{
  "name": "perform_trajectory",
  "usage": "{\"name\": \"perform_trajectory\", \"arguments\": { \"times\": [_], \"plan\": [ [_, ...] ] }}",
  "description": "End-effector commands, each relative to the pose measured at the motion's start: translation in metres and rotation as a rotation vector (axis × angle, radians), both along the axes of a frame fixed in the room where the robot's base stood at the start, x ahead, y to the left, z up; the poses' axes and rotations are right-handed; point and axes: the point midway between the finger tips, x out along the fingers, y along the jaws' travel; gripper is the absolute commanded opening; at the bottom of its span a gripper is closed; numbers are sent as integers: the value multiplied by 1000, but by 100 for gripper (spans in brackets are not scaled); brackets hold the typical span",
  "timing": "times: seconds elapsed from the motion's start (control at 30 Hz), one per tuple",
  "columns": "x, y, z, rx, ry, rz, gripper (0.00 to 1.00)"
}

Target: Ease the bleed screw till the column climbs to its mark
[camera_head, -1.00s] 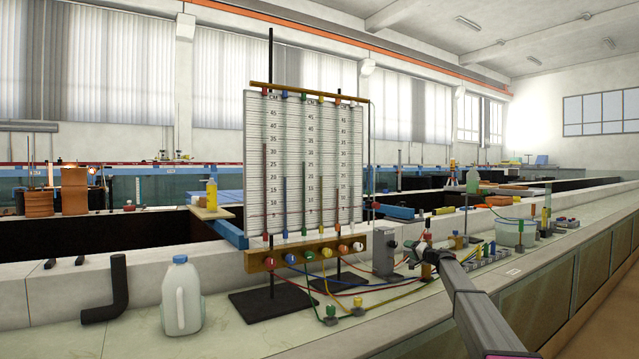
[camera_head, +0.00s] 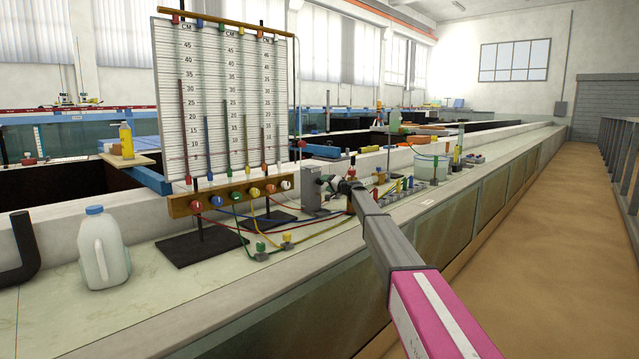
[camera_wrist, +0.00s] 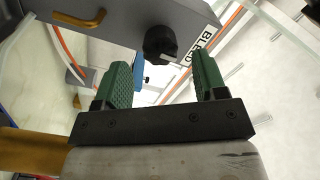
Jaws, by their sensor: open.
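The bleed screw is a black ridged knob (camera_wrist: 160,44) on a grey block, beside a "BLEED" label (camera_wrist: 200,43) in the wrist view. My gripper (camera_wrist: 162,75) is open with green pads. The knob lies just past the fingertips, roughly between them in the picture, with no visible grip on it. In the head view my gripper (camera_head: 329,184) is at the grey block (camera_head: 312,195), which hides the knob. The manometer board (camera_head: 222,70) stands left of it with several coloured columns of differing heights. I cannot make out the mark.
Coloured hoses and small fittings (camera_head: 287,238) lie on the bench before the manometer stand. A white jug (camera_head: 103,250) stands at the left. Several small coloured valves (camera_head: 405,184) and a clear tub (camera_head: 430,168) are to the right. An aisle (camera_head: 560,220) runs along the right.

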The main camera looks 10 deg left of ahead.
Motion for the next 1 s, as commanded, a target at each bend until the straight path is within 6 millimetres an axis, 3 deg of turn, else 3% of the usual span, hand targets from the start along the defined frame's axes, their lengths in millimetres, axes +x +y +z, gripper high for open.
{"name": "perform_trajectory", "arguments": {
  "times": [0.23, 0.6, 0.73, 0.77, 1.0],
  "plan": [
    [26, 32, 0, 0, 0, 0, 65],
    [29, 37, 0, 0, 0, 0, 65],
    [29, 37, 0, 0, 0, 0, 23],
    [29, 37, 0, 0, 0, 0, 17],
    [29, 37, 0, -23, -29, 0, 17]
  ]
}}
